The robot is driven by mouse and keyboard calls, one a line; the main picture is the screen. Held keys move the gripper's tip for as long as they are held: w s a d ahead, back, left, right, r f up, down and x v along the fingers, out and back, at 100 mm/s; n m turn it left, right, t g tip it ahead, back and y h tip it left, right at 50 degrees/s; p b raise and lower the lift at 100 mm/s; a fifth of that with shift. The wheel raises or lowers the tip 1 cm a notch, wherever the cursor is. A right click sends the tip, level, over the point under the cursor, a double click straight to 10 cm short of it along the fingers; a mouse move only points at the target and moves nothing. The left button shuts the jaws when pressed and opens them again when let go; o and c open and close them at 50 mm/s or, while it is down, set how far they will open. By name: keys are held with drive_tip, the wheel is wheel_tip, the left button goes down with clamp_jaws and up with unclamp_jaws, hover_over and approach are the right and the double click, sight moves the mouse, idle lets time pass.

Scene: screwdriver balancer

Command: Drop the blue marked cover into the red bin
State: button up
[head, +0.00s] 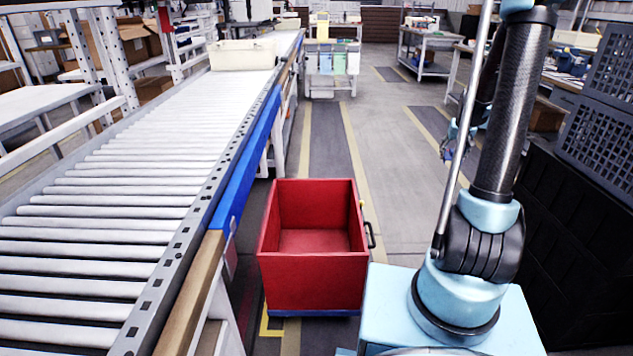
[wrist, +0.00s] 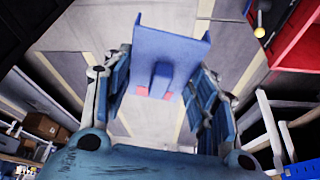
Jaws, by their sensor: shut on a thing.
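The blue cover (wrist: 165,42) is a flat plate with a raised block in its middle, in the wrist view. My gripper (wrist: 162,88) is shut on it, with a finger on each side of the block. The red bin (head: 312,282) stands on the floor right of the conveyor in the head view, and its inside looks empty. A red edge, apparently the same bin (wrist: 298,52), shows at the upper right of the wrist view, to the side of the held cover and apart from it. In the head view my arm largely hides my gripper, and I cannot make out the cover.
A roller conveyor (head: 120,215) with a blue side rail runs along the left. A pale box (head: 243,54) sits at its far end. Dark crates (head: 590,215) stack at the right. The floor aisle (head: 385,150) beyond the bin is clear.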

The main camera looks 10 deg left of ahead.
drive_tip(key=a+f+n+g+y, duration=0.1)
drive_tip(key=a+f+n+y, duration=0.3)
drive_tip(key=a, duration=0.9)
drive_tip(key=a+f+n+h, duration=0.15)
drive_tip(key=a+n, duration=0.45)
drive_tip(key=a, duration=0.7)
drive_tip(key=s+a+f+n+g+y, duration=0.1)
drive_tip(key=s+a+f+n+g, duration=0.2)
drive_tip(key=a, duration=0.6)
drive_tip(key=s+a+f+n, duration=0.2)
drive_tip(key=s+a+n, duration=0.2)
drive_tip(key=s+a, duration=0.3)
drive_tip(key=s+a+f+n+g+y, duration=0.1)
drive_tip(key=s+a+f+n+g, duration=0.2)
drive_tip(key=a, duration=0.7)
drive_tip(key=shift+n+t, duration=0.4)
drive_tip(key=shift+t, duration=0.3)
drive_tip(key=shift+w+a+f, duration=0.1)
drive_tip(key=shift+w+f, duration=0.05)
drive_tip(key=shift+f, duration=2.65)
